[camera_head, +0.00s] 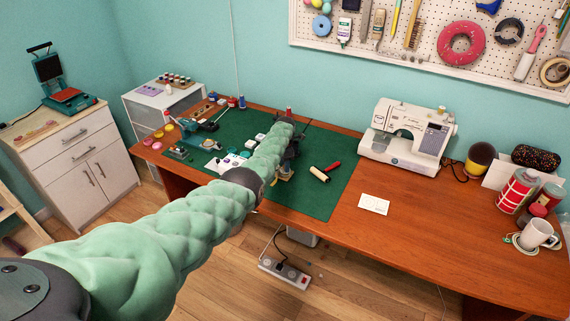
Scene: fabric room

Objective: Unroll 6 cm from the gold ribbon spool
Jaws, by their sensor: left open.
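My left arm reaches from the lower left over the green cutting mat (330,196). My left gripper (294,143) is at its far end, above the mat, small and dark and partly hidden by my own padded forearm. It is open. I cannot make out anything between its fingers. I cannot clearly pick out the gold ribbon spool. A small yellowish thing (285,175) shows just beside my forearm, partly covered, and I cannot tell if it is the spool. My right gripper is not in view.
A roller with a red handle (325,171) lies on the mat, right of my arm. A white card (374,204) and a sewing machine (408,137) are further right. Several small items crowd the mat's left part. A mug (537,233) stands at the right.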

